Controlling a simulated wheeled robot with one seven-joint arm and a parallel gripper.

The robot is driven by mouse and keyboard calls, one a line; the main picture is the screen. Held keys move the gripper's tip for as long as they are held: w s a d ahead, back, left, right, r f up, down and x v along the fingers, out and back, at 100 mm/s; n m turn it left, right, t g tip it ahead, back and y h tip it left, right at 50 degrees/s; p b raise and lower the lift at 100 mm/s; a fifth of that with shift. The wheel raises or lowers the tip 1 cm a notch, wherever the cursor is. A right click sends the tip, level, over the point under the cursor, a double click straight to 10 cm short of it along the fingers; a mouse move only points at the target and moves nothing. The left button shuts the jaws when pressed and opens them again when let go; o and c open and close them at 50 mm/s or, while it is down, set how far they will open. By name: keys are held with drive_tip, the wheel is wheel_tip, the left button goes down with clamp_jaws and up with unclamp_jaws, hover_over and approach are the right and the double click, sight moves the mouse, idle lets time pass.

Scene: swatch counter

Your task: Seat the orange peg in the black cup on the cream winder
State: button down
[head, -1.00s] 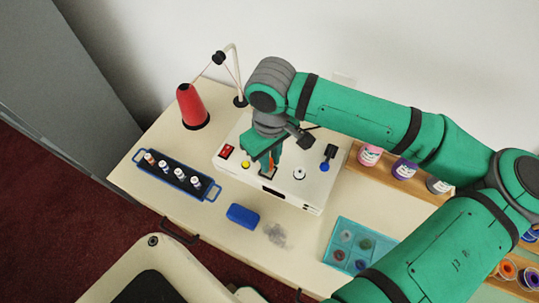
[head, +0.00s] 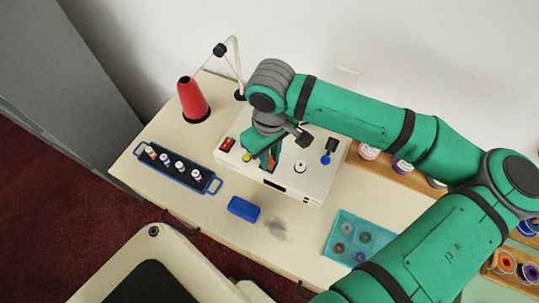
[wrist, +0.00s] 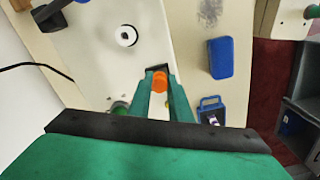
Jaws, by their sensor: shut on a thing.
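The cream winder (head: 313,183) sits on the counter, and its side also shows in the wrist view (wrist: 95,50). My gripper (head: 270,163) is over its front part, fingers pointing down. In the wrist view my gripper (wrist: 158,88) is shut on the orange peg (wrist: 159,80), which shows between the green fingertips. The peg also shows as a thin orange strip in the head view (head: 273,160). The black cup (wrist: 154,70) shows as a dark patch right at the peg. The fingers and peg hide most of it, so I cannot tell how deep the peg sits.
The winder carries a white spindle (head: 300,166), a red switch (head: 227,144) and a blue knob (head: 326,158). A blue tray of small bobbins (head: 210,183) and a red thread cone (head: 192,100) are left. A blue block (head: 243,208) and teal tray (head: 336,250) lie in front.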

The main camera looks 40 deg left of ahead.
drive_tip(key=c, duration=1.5)
unclamp_jaws()
drive_tip(key=shift+w, duration=0.1)
drive_tip(key=shift+c, duration=0.2)
drive_tip(key=shift+r, duration=0.1)
wheel_tip(320, 180, up, 11)
drive_tip(key=shift+f, duration=0.2)
drive_tip(key=shift+d, duration=0.1)
